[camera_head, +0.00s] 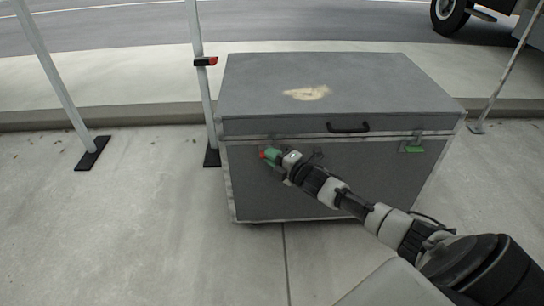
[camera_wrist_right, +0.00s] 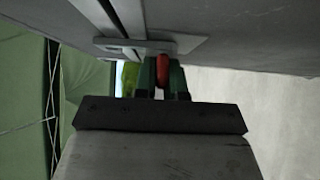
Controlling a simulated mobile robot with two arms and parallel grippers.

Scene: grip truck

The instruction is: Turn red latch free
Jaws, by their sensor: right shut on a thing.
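A large grey case (camera_head: 330,95) with metal edges stands on the pavement. The red latch (camera_head: 264,155) is on the upper left of its front face, mostly hidden behind my right gripper (camera_head: 270,156). In the right wrist view the red latch (camera_wrist_right: 164,68) sits between the two green fingers of my right gripper (camera_wrist_right: 163,75), which is shut on it. A metal plate of the case lies just above the fingers there. A green latch (camera_head: 414,149) is on the right of the front face. My left gripper is not in view.
A black handle (camera_head: 348,128) is at the middle of the lid's front edge. A pole (camera_head: 200,75) with a red clip stands close at the case's left, another pole (camera_head: 52,75) farther left. The pavement in front is clear.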

